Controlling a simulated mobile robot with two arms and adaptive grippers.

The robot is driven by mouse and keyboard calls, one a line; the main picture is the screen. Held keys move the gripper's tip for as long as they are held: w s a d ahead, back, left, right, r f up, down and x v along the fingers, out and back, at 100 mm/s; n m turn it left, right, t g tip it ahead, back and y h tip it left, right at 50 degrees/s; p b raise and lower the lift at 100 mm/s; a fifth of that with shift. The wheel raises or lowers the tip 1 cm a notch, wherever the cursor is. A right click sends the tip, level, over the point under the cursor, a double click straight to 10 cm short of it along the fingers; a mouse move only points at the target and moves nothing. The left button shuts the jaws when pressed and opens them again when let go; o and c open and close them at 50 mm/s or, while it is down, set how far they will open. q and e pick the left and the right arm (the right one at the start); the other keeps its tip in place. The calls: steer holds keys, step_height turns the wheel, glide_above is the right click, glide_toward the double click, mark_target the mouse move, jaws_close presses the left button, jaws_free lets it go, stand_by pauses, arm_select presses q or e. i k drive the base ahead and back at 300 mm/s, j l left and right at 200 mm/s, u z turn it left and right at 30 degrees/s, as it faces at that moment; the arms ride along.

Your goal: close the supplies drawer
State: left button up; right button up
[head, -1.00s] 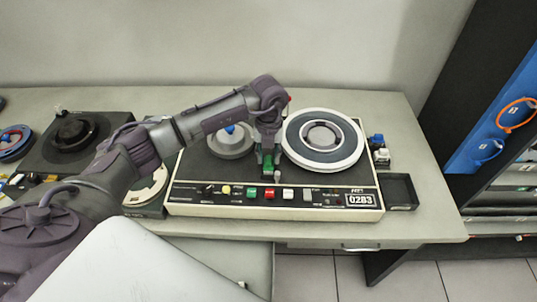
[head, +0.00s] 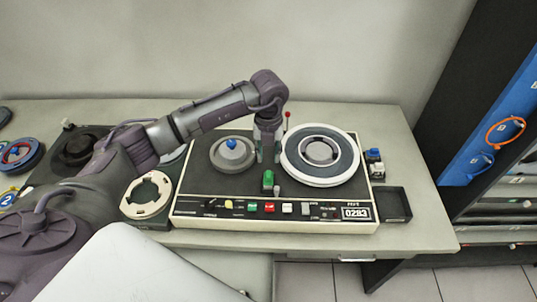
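A drawer (head: 312,257) sits under the front edge of the desk, right of the middle. Only a thin strip of its front and a handle (head: 356,260) show below the desktop. I cannot tell how far it is pulled out. My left gripper (head: 268,158) points down over the tape machine, between its two reels, just behind a small green block (head: 268,181). Its fingers look spread and empty, far from the drawer. My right gripper is not in view.
The tape machine (head: 190,214) fills the desk's middle, with a large white-rimmed reel (head: 340,175) on its right. A small black tray (head: 396,204) lies beside it. A dark shelf (head: 440,115) with cable coils stands at the right.

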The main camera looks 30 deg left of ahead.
mark_target(253, 273)
steer(key=k+l, duration=0.5)
steer(key=k, duration=0.2)
steer(key=k+l, duration=0.5)
steer(key=k, duration=0.15)
